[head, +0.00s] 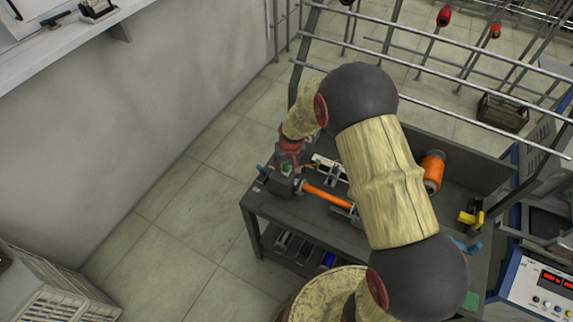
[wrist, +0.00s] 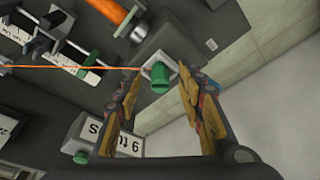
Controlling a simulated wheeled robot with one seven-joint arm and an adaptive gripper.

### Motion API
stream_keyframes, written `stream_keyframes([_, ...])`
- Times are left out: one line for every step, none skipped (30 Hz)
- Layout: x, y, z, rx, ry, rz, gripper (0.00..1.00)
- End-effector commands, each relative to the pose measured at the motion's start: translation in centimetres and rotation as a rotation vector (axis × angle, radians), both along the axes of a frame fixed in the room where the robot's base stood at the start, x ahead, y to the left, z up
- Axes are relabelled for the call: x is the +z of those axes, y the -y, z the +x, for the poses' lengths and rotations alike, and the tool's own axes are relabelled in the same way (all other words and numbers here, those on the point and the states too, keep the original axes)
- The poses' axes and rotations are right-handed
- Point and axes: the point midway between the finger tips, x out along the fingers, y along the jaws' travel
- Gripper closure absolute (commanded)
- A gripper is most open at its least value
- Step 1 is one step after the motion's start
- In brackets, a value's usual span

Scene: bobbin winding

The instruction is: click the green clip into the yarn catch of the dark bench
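In the wrist view my gripper (wrist: 160,82) is open, its two worn yellow-brown fingers apart. A green piece (wrist: 160,79), which looks like the clip, shows between the fingertips with a gap on each side. It sits at a pale square-edged mount, probably the yarn catch (wrist: 147,72); how deeply it is seated I cannot tell. An orange yarn strand runs from the left toward this mount. In the head view a small green spot (head: 287,168) shows below my wrist at the left end of the dark bench (head: 262,205). My arm hides much of the bench.
An orange wound bobbin (head: 327,196) lies along the bench, and an orange spool (head: 433,170) stands farther right. In the wrist view, a labelled grey box with a green knob (wrist: 82,157) is at lower left, and another green part (wrist: 88,58) is at upper left.

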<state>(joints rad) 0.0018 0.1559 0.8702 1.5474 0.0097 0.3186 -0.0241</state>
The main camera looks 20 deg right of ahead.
Motion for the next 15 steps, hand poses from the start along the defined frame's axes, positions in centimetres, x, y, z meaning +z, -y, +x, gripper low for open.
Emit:
stream_keyframes([0.0, 0.0, 0.0, 0.000, 0.000, 0.000, 0.62])
stream_keyframes([0.0, 0.0, 0.0, 0.000, 0.000, 0.000, 0.62])
stream_keyframes([0.0, 0.0, 0.0, 0.000, 0.000, 0.000, 0.62])
stream_keyframes([0.0, 0.0, 0.0, 0.000, 0.000, 0.000, 0.62])
stream_keyframes([0.1, 0.0, 0.0, 0.000, 0.000, 0.000, 0.62])
stream_keyframes([0.3, 0.0, 0.0, 0.000, 0.001, 0.000, 0.62])
stream_keyframes([0.6, 0.0, -0.1, 0.000, 0.001, 0.000, 0.62])
stream_keyframes([0.9, 0.0, -0.1, 0.000, 0.002, 0.000, 0.62])
stream_keyframes([1.4, 0.0, -0.2, 0.000, 0.003, 0.000, 0.62])
stream_keyframes([1.8, 0.0, -0.3, 0.000, 0.004, 0.000, 0.62])
stream_keyframes([2.3, 0.0, -0.4, 0.000, 0.005, 0.000, 0.62])
stream_keyframes([3.0, 0.0, -0.6, 0.000, 0.005, 0.000, 0.62])
stream_keyframes([3.6, 0.0, -0.8, 0.000, 0.003, 0.000, 0.62])
stream_keyframes([4.2, 0.0, -0.9, 0.000, 0.005, 0.000, 0.62])
stream_keyframes([5.1, 0.0, -1.1, 0.000, 0.005, 0.000, 0.62])
